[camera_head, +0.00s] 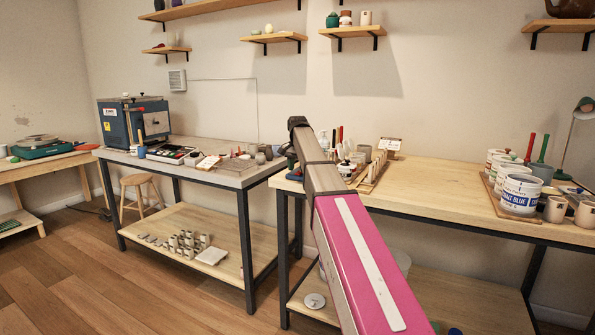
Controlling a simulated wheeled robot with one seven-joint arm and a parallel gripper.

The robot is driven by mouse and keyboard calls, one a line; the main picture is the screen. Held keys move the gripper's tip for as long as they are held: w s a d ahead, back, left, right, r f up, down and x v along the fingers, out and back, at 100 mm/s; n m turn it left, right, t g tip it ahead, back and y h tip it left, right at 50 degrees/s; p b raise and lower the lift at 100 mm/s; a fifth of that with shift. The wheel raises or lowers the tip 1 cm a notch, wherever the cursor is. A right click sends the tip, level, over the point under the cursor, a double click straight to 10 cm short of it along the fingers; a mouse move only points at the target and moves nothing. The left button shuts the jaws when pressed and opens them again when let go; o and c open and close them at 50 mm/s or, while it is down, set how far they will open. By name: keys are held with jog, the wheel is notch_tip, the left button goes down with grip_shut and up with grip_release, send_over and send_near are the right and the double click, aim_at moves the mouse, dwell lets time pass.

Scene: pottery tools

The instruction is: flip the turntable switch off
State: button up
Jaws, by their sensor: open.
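A green, flat-bodied device with a grey top (37,146) sits on the wooden table at the far left. It may be the turntable, but I cannot tell for sure, and no switch can be made out on it. My arm, pink with a grey-brown upper link, reaches from the bottom centre up to a black joint in mid-picture. My gripper cannot be made out; the far end of the arm is hidden behind its own links.
A grey-topped table (222,178) holds a blue kiln-like box (117,122) and small tools. A wooden workbench (435,190) at right carries pots and glaze jars (521,193). A stool (138,181) stands under the grey table. The floor (75,270) at front left is clear.

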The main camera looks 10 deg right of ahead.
jog(key=shift+f, duration=0.65)
jog(key=c, duration=0.9)
jog(key=shift+w+d+r+g+y, duration=0.1)
jog(key=shift+w+d+g+y, duration=0.1)
jog(key=shift+w+g+y, duration=0.3)
jog(key=shift+s+g+y, duration=0.25)
jog(key=shift+g+y, duration=0.15)
jog(key=shift+g, duration=0.3)
jog(key=o, duration=0.9)
